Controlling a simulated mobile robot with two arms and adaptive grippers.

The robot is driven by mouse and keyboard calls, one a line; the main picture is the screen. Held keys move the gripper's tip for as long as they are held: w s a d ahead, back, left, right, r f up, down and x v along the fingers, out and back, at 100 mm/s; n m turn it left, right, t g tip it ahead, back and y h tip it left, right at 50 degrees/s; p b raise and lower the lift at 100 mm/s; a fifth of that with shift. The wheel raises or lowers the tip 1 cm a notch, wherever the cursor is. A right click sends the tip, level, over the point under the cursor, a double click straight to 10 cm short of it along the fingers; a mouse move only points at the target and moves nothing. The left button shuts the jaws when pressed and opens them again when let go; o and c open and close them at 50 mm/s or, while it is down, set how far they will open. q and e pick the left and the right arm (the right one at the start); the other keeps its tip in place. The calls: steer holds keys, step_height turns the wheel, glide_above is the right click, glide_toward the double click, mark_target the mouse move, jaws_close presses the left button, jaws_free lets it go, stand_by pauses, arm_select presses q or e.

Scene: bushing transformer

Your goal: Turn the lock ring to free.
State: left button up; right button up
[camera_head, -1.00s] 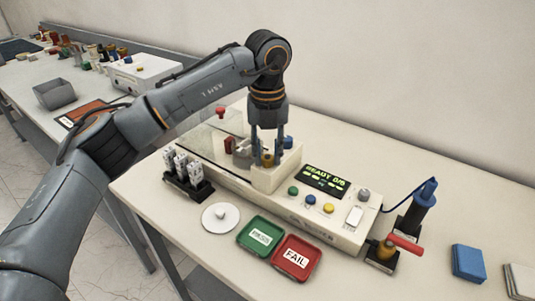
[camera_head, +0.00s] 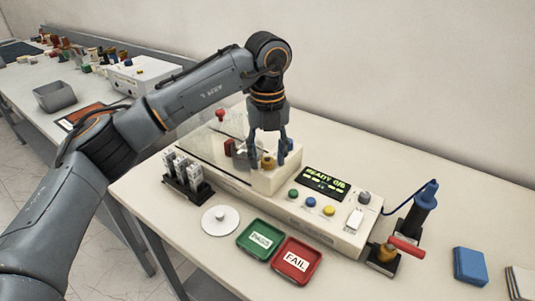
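My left gripper (camera_head: 268,150) points straight down over the cream block at the left part of the tester (camera_head: 334,224). Its two fingers are spread apart, one on each side of a small brass-coloured round part (camera_head: 268,161), which looks like the lock ring. I see a gap between fingers and part, but the fingertips' exact depth is hard to tell. The ring's markings are too small to read. My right gripper is out of view.
The display (camera_head: 323,183) reads READY 0/6. A rack of grey-white pieces (camera_head: 186,177), a white disc (camera_head: 220,219), a green PASS tray (camera_head: 243,248) and a red FAIL tray (camera_head: 277,267) stand in front. A red-handled tool (camera_head: 405,245) and blue block (camera_head: 469,265) are right.

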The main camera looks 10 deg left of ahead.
mark_target(267, 160)
arm_select(q)
step_height(267, 160, up, 12)
stand_by(0.7)
